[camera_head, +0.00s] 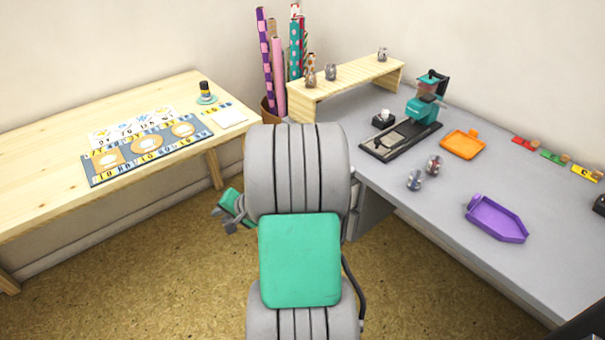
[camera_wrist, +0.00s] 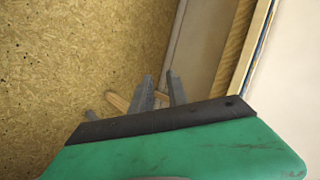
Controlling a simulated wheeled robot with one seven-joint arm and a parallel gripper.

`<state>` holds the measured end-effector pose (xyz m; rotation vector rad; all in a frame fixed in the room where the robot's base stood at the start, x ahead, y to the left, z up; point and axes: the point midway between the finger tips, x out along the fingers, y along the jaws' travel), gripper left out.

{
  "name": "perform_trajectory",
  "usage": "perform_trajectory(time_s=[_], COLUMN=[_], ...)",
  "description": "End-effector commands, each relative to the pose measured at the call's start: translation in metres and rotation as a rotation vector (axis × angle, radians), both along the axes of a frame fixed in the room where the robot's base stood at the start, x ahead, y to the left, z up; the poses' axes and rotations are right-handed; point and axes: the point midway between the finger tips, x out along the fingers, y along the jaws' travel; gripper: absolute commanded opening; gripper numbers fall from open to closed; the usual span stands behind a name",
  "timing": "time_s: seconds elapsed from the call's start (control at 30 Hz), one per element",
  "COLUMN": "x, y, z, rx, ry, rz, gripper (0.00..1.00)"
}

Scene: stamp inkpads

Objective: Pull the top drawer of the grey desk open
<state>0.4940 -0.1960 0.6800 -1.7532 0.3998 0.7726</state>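The grey desk (camera_head: 470,255) fills the right side of the head view. Under its near left corner, a grey drawer front or cabinet side (camera_head: 372,212) shows in part, with my arm covering much of it. I cannot make out the top drawer or its handle, nor whether it is open. My gripper (camera_head: 222,218) hangs left of my arm over the floor, well apart from the desk. In the wrist view its two grey fingers (camera_wrist: 160,88) stand apart with nothing between them. The desk does not clearly show in the wrist view.
A wooden table (camera_head: 70,125) with a patterned mat stands left. Paper rolls (camera_head: 277,65) stand in the back corner. The desk top holds a teal press (camera_head: 425,105), an orange tray (camera_head: 462,145) and a purple tray (camera_head: 497,218). The floor (camera_head: 150,285) in front is clear.

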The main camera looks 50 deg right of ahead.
Motion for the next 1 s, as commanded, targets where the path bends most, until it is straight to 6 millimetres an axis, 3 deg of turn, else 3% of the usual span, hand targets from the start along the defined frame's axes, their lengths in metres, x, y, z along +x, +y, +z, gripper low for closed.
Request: perform_trajectory(time_s=[0.03,0.13,0.2,0.3,0.4,0.47,0.8,1.0], x=[-0.010,-0.044,-0.079,-0.115,-0.129,-0.128,-0.077,-0.067], y=[-0.052,-0.145,-0.195,-0.232,-0.246,-0.251,-0.280,-0.287], z=[-0.008,-0.012,-0.014,-0.015,-0.016,-0.017,-0.031,-0.033], rx=[0.129,0.361,0.486,0.579,0.614,0.619,0.616,0.616], ry=[-0.086,-0.316,-0.464,-0.596,-0.650,-0.661,-0.655,-0.656], rz=[-0.206,-0.589,-0.803,-0.970,-1.033,-1.042,-1.036,-1.038], gripper=[0.20,0.20,0.20,0.20,0.20,0.20,0.20,0.20])
